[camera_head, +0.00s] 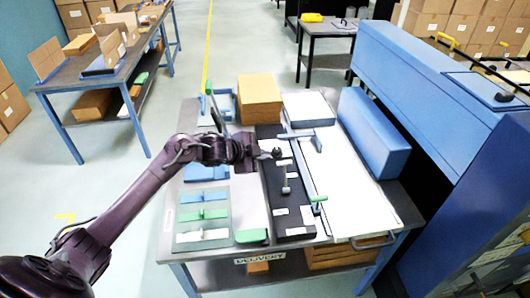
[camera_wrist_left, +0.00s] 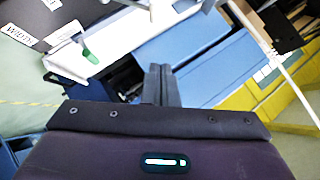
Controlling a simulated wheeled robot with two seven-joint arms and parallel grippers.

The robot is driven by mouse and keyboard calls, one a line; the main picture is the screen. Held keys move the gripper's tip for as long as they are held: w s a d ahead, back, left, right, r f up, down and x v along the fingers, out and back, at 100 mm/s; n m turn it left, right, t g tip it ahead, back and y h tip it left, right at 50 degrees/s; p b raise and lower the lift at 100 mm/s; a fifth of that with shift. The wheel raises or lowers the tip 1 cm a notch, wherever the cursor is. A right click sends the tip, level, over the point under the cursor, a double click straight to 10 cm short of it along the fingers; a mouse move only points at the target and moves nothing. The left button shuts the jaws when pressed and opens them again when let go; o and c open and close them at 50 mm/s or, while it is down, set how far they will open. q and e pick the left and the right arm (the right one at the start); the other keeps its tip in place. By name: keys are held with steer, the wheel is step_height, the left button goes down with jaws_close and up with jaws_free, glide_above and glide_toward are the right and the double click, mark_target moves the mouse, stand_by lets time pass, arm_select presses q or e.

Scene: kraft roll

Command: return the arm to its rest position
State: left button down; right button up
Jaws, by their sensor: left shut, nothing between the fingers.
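My left arm comes in from the left in the head view and reaches out over the work table (camera_head: 160,245). My left gripper (camera_head: 275,153) is above the middle of the table, near the black strip (camera_head: 283,212). Its fingers also show in the left wrist view (camera_wrist_left: 161,84), close together with nothing between them. My right gripper is in neither view.
A brown block (camera_head: 259,97) stands at the back of the table, beside a white block (camera_head: 309,106). A long blue box (camera_head: 374,133) lies at the right. Colored tools (camera_head: 203,214) lie at the left. A large blue machine (camera_head: 440,100) stands right of the table.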

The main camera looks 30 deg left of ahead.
arm_select(q)
steer(key=s+d+f+n+g+y, duration=0.1)
steer(key=s+d+f+n+y, duration=0.1)
steer(key=s+d+f, duration=0.3)
steer(key=s+d+f+n+y, duration=0.1)
steer(key=s+d+n, duration=0.25)
steer(key=s, duration=0.25)
steer(key=s+d+r+n+g+y, duration=0.1)
steer(key=s+n+g, duration=0.55)
steer(key=s, duration=1.35)
step_height(320, 180, down, 31)
steer(key=s+b, duration=0.2)
steer(key=s+a+f+g+b, duration=0.1)
steer(key=s+f, duration=0.8)
steer(key=f, duration=0.1)
steer(key=s+a+f, duration=0.2)
steer(key=s+f, duration=0.8)
steer(key=shift+s+a+f+g+y+b, duration=0.25)
steer(key=shift+s+f+g+y+b, duration=0.05)
steer(key=shift+f+g+b, duration=0.05)
